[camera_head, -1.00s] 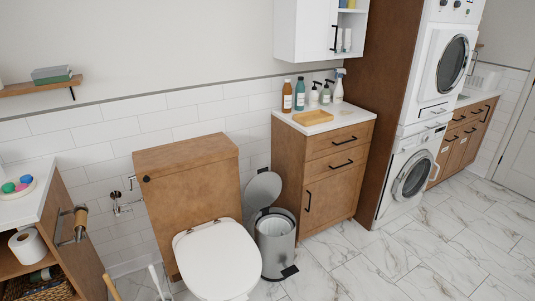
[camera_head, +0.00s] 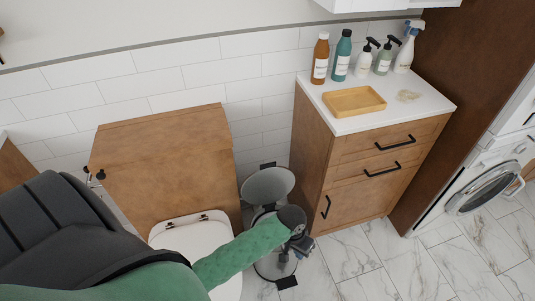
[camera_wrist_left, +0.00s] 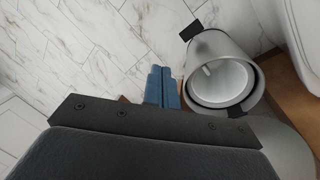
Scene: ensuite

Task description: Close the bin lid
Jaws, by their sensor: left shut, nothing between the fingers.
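The bin is a small grey pedal bin between the toilet and the wooden cabinet. Its round lid (camera_head: 267,187) stands open, tilted up at the wall side. In the head view my left forearm and gripper hide much of the bin body (camera_head: 270,268). The left wrist view shows the open bin mouth with a pale liner (camera_wrist_left: 222,80), and part of the lid (camera_wrist_left: 285,145) at the lower right. My left gripper (camera_head: 303,247) is shut and empty, over the bin's right side in the head view. Its blue fingers (camera_wrist_left: 162,88) are left of the bin in the wrist view. My right gripper is not in view.
The toilet (camera_head: 195,237) is left of the bin, partly behind my arm. The wooden cabinet (camera_head: 345,205) stands close on the right, with bottles and a tray (camera_head: 354,101) on top. Marble floor (camera_head: 365,270) is clear in front of the cabinet.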

